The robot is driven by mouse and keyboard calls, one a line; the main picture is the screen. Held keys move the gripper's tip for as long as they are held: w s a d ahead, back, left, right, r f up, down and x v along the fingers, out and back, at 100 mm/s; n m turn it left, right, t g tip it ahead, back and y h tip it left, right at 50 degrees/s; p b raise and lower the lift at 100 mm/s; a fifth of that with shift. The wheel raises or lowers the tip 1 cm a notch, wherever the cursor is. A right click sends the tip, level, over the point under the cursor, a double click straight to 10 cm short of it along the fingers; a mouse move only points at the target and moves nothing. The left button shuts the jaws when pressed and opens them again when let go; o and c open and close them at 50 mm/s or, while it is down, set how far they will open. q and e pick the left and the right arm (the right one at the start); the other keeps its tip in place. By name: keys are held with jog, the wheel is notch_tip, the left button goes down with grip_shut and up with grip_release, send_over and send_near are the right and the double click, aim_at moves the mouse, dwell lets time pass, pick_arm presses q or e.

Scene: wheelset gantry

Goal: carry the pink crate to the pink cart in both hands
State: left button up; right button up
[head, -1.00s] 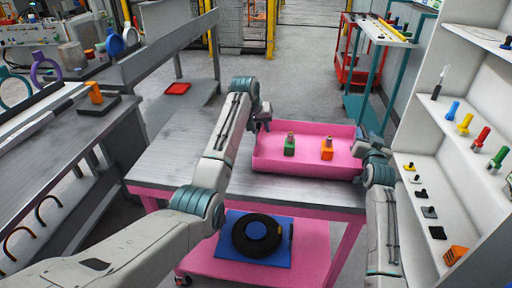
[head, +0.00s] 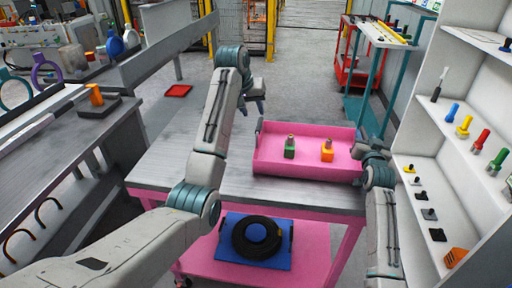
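The pink crate (head: 300,168) sits on the grey top of the pink-framed cart (head: 235,190), toward its right end. A green block (head: 290,148) and an orange block (head: 327,150) stand inside the crate. My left gripper (head: 252,106) is clear of the crate, beyond its far left corner, with its fingers spread and empty. My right gripper (head: 358,152) is at the crate's right wall; its fingers are partly hidden, and I cannot tell whether they grip the wall.
The cart's lower pink shelf (head: 310,255) holds a blue tray with a black ring (head: 257,238). A white shelf unit (head: 420,165) stands close on the right, a grey bench (head: 60,175) on the left. Open floor lies beyond the cart.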

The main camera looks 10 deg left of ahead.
jog(key=shift+s, duration=0.2)
pick_arm(q)
jog(key=shift+s+a+r, duration=0.1)
jog(key=shift+s+r, duration=0.1)
jog(key=shift+r, duration=0.15)
pick_arm(e)
jog(key=s, duration=1.1)
jog(key=shift+s+d, duration=0.3)
jog(key=shift+d, duration=0.05)
